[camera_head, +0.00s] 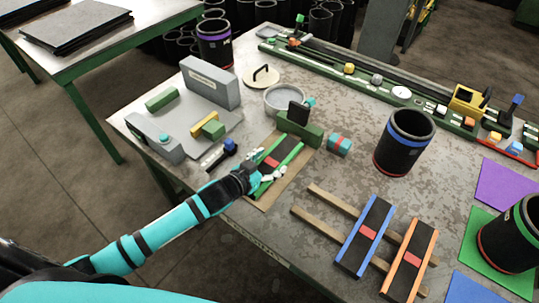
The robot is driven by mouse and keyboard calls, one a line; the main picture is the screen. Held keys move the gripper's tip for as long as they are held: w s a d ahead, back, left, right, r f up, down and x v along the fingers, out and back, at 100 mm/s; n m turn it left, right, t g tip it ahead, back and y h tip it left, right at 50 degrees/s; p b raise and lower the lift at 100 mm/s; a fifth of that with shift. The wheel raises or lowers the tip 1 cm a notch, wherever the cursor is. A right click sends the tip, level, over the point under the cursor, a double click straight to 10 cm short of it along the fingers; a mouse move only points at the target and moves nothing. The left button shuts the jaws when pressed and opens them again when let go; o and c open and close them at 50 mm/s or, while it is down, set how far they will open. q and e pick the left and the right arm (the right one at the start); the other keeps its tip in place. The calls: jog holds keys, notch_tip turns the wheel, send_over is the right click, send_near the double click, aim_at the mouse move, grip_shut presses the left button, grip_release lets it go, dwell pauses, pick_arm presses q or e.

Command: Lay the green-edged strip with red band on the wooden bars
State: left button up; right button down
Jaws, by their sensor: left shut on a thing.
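The green-edged strip (283,150) is black with a red band and sits over a brown board (287,188) near the middle of the table. My left gripper (267,180) is shut on the near end of this strip. I cannot tell whether the strip is lifted off the board. The two wooden bars (335,199) lie to the right of the board. A blue-edged strip (365,236) and an orange-edged strip (408,262), each with a red band, lie across the bars. The bars' left ends are bare. My right gripper is not in view.
A green block device (299,130) stands at the strip's far end, with a red-banded teal block (340,145) beside it. A black sleeve with a blue ring (404,142) stands behind the bars. A grey machine (205,100) is at the left.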

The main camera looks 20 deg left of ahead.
aim_at(269, 151)
pick_arm(q)
jog(key=w, duration=0.2)
jog(key=w+a, duration=0.1)
jog(key=w, duration=0.1)
jog(key=shift+f, duration=0.1)
jog(key=shift+w+a+p, duration=0.25)
jog(key=shift+w+p, duration=0.1)
jog(key=shift+w, duration=0.15)
notch_tip(269, 151, down, 2)
jog(key=shift+s+d+f, duration=0.1)
jog(key=shift+s, duration=0.05)
jog(key=shift+f+p, duration=0.25)
jog(key=shift+p, duration=0.25)
jog(key=shift+f, duration=0.25)
jog(key=shift+f, duration=0.2)
jog(key=o, duration=1.4)
jog(key=shift+c, duration=0.2)
